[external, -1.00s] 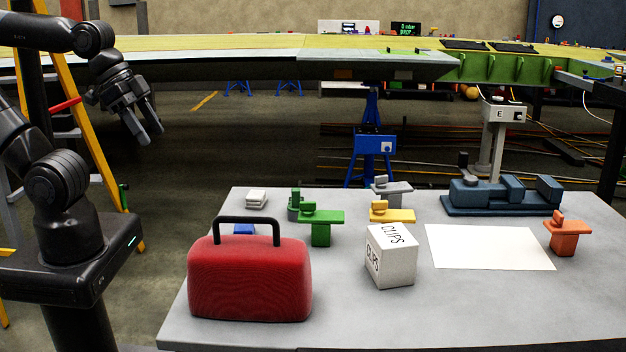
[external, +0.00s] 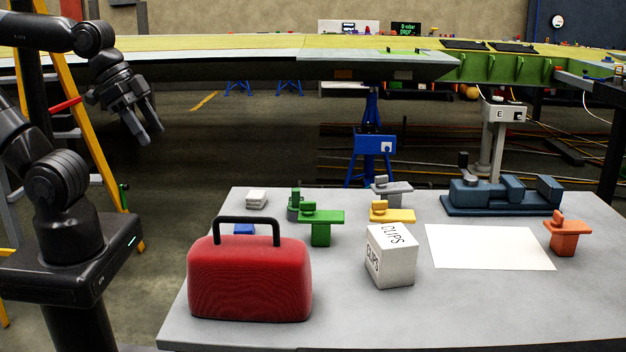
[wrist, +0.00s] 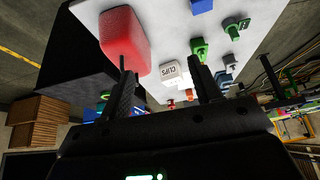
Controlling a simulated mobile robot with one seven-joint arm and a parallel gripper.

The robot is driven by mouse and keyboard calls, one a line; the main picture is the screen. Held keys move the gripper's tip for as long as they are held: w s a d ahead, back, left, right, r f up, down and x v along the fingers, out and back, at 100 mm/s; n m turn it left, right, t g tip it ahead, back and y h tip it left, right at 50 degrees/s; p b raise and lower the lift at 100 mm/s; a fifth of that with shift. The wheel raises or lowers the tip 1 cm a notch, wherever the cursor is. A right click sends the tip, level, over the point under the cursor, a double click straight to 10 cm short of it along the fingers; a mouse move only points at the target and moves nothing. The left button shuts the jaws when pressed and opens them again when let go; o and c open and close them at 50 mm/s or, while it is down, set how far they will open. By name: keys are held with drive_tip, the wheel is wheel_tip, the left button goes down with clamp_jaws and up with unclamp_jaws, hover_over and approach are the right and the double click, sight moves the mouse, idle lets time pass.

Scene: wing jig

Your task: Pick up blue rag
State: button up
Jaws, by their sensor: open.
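The blue rag (external: 244,229) is a small folded blue patch on the grey table, behind the red bag and partly hidden by its black handle. In the wrist view a blue patch that looks like the rag (wrist: 201,6) sits at the top edge, partly cut off. My gripper (external: 149,133) hangs in the air to the left of the table, well apart from the rag. In the wrist view its two dark fingers (wrist: 159,68) stand apart with nothing held between them.
The red bag (external: 249,280) stands at the table's front left, close to the rag. A white folded stack (external: 256,199) lies behind it. Green clamps (external: 320,229) and a white CLIPS box (external: 390,256) stand to the right. A yellow ladder (external: 92,130) is beside my arm.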

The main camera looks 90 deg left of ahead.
drive_tip(key=shift+o, duration=0.3)
drive_tip(key=o, duration=0.6)
drive_tip(key=w+a+f+g, duration=0.3)
drive_tip(key=w+a+f, duration=0.25)
drive_tip(key=w, duration=0.35)
drive_tip(key=w+a+f+g, duration=0.1)
drive_tip(key=w+a+f, duration=0.1)
drive_tip(key=f, duration=0.4)
drive_tip(key=w+a+f, duration=0.2)
drive_tip(key=a+f, duration=0.1)
drive_tip(key=f, duration=0.2)
drive_tip(key=w+a+f+n+g, duration=0.1)
drive_tip(key=a+f, duration=0.1)
drive_tip(key=f, duration=0.4)
drive_tip(key=shift+w+a+f+g, duration=0.3)
drive_tip(key=shift+w+a, duration=0.05)
drive_tip(key=shift+w, duration=0.05)
drive_tip(key=shift+w+d+f, duration=0.1)
drive_tip(key=shift+w+f, duration=0.1)
drive_tip(key=shift+f, duration=1.2)
drive_tip(key=shift+w+f, duration=0.2)
drive_tip(key=shift+f, duration=1.2)
